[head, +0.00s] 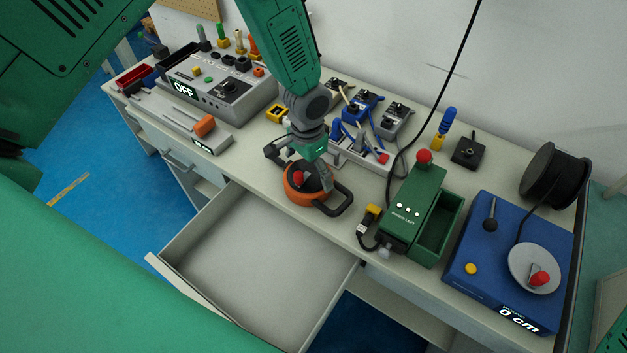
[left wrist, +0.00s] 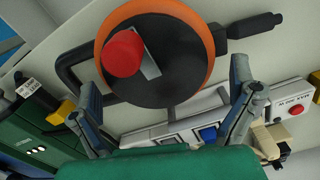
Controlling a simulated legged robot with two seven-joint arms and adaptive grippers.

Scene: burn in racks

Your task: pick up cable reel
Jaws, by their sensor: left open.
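A round orange and black reel (head: 300,197) with a red knob and a black loop handle sits on the bench above an open drawer. In the left wrist view the reel (left wrist: 190,75) fills the upper middle, its red knob facing the camera. My left gripper (head: 305,168) is open just above the reel and partly hides it in the head view. In the left wrist view its fingers (left wrist: 168,88) are apart on either side of the reel's lower part, with nothing clearly gripped. Contact cannot be told. My right gripper is not in view.
The empty drawer (head: 265,265) stands open in front. A green box (head: 412,215) with a red button is right of the reel. A blue unit (head: 480,265) and a black spool (head: 555,178) stand farther right. A grey OFF unit (head: 215,95) and small testers (head: 360,107) are behind.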

